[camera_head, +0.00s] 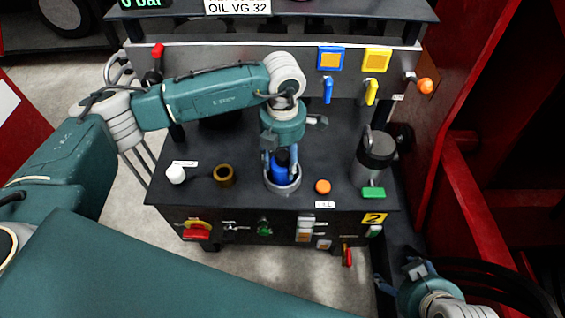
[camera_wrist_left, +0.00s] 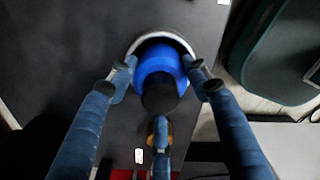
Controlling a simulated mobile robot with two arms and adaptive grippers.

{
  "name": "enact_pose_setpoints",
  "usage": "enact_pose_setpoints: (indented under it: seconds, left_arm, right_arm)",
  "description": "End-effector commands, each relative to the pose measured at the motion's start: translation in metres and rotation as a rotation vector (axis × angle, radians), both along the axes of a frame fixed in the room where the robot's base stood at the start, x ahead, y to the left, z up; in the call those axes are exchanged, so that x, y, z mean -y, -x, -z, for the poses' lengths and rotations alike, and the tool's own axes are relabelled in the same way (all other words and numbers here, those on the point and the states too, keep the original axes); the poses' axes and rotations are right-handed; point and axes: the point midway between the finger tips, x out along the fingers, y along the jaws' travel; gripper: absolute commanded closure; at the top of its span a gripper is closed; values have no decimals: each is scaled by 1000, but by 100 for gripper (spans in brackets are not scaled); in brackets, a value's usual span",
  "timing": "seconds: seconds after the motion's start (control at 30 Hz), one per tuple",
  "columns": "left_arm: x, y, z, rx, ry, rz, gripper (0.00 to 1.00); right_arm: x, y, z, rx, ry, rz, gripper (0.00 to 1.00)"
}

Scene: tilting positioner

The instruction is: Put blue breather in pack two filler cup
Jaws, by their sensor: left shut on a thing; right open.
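The blue breather (camera_head: 279,167), a blue cylinder with a black top, stands roughly upright inside the grey filler cup (camera_head: 283,189) on the dark bench top. In the left wrist view the breather (camera_wrist_left: 160,65) sits between the fingers, with the pale cup rim (camera_wrist_left: 183,41) around its far side. My left gripper (camera_head: 280,152) is shut on the breather from above; its fingers also show in the left wrist view (camera_wrist_left: 160,85). How deep the breather sits is hidden. My right gripper (camera_head: 402,274) is open and empty at the lower right, away from the bench top.
A white knob (camera_head: 175,174), a brass ring (camera_head: 224,175) and an orange cap (camera_head: 322,186) are beside the cup. A metal canister (camera_head: 374,156) and a green block (camera_head: 373,193) stand to the right. A red frame (camera_head: 459,190) bounds the right.

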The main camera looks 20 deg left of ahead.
Motion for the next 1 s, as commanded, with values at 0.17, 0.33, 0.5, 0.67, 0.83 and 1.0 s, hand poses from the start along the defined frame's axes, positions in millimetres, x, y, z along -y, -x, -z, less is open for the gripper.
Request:
enact_pose_setpoints:
  seconds: [0.17,0.33,0.5,0.67,0.83,1.0]
  left_arm:
    - [0,-1,5,2,1,1,84]
    - [0,0,5,1,1,1,84]
    - [0,0,6,1,1,1,84]
    - [0,0,7,1,1,1,84]
    - [0,0,7,0,0,1,33]
    - [0,0,7,0,0,1,33]
  right_arm:
    - [-2,-6,-2,25,-5,-2,32]
    - [-2,-6,-2,24,-5,-2,32]
    - [-3,-10,-3,41,-9,-3,32]
    - [-4,-15,-5,60,-11,-4,32]
    - [-4,-17,-7,71,-13,-5,32]
    - [-5,-17,-7,69,-13,-5,32]
